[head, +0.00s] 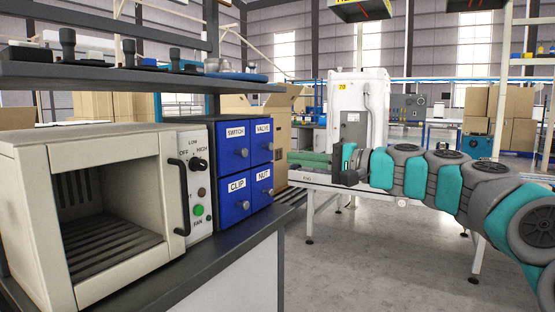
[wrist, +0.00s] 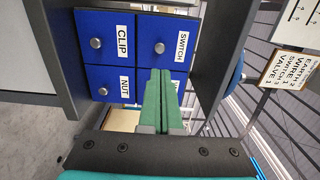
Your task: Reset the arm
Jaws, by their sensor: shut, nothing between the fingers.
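My teal and grey arm reaches in from the right of the head view. My gripper (head: 294,158) is at its left end, with green fingers pointing left toward the workbench. In the wrist view my gripper (wrist: 160,72) is shut and empty, its green fingers together. The fingers point at the blue drawer unit (head: 246,159), apart from it as far as I can tell. It shows turned sideways in the wrist view, with CLIP (wrist: 104,48), SWITCH (wrist: 160,28) and NUT (wrist: 112,84) drawers. The fingers partly cover the fourth drawer. All drawers look closed.
A beige open-fronted chamber (head: 90,141) with a black handle (head: 179,197) and control panel (head: 197,180) stands on the dark bench (head: 190,265). A shelf (head: 130,80) overhangs it. A white machine (head: 357,110) stands behind my arm. Open floor (head: 375,270) lies right of the bench.

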